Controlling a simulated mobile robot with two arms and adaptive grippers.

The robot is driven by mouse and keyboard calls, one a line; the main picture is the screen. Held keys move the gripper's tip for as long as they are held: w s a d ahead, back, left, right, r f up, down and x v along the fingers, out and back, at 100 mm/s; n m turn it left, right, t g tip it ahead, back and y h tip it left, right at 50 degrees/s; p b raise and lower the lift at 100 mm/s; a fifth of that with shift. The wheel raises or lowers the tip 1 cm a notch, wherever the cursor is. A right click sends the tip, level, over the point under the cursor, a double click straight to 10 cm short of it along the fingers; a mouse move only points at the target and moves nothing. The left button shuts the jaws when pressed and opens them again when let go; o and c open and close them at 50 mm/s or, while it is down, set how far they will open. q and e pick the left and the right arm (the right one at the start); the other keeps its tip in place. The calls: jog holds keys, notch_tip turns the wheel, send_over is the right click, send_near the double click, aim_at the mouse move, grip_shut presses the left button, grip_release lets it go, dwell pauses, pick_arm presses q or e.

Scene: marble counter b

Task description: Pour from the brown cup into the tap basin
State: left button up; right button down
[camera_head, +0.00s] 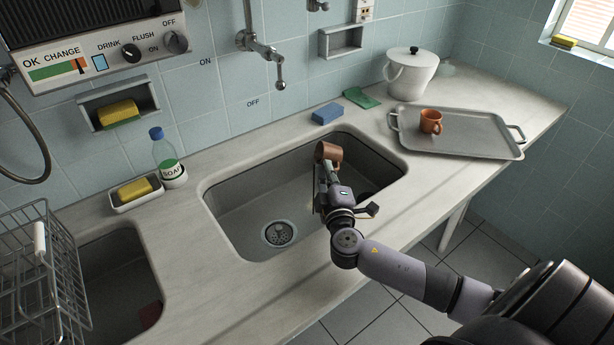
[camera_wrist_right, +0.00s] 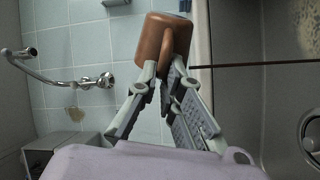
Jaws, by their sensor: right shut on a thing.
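The brown cup (camera_head: 328,152) is tilted over the tap basin (camera_head: 232,232), near its back wall. My right gripper (camera_head: 325,180) is shut on the cup's handle. In the right wrist view the fingers (camera_wrist_right: 160,80) pinch the handle of the cup (camera_wrist_right: 160,42). A thin dark brown stream (camera_wrist_right: 255,64) runs from the cup in the wrist view; it shows in the head view as a fine line (camera_head: 313,195) falling into the basin. The cup's inside is hidden. The tap (camera_head: 265,50) is on the wall above. My left gripper is out of view.
An orange cup (camera_head: 431,121) stands on a grey tray (camera_head: 470,151) at the right. A white lidded pot (camera_head: 410,76), green cloth (camera_head: 361,98) and blue sponge (camera_head: 326,113) lie behind the basin. A soap bottle (camera_head: 168,160) and wire rack (camera_head: 40,270) are left.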

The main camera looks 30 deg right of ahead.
jog(key=shift+w+a+f+n+p, duration=0.3)
jog(key=shift+a+f+n+p, duration=0.2)
jog(key=shift+a+n, duration=0.3)
dwell(0.6)
jog(key=d+m+b, duration=0.1)
jog(key=m, duration=0.2)
jog(key=s+d+r+m+b, duration=0.1)
jog(key=m+b, duration=0.1)
jog(key=m, duration=0.1)
jog(key=d+r+m+b, duration=0.1)
jog(key=m+b, duration=0.1)
jog(key=m, duration=0.1)
jog(key=shift+s+d+r, duration=0.25)
jog(key=shift+d, duration=0.1)
jog(key=s+d+r+m+p, duration=0.2)
jog(key=d+r+m+p, duration=0.1)
jog(key=m, duration=0.4)
jog(key=shift+s+d+r+m+p, duration=0.3)
jog(key=shift+d+r+p, duration=0.15)
jog(key=shift+d, duration=0.95)
jog(key=shift+f, duration=0.1)
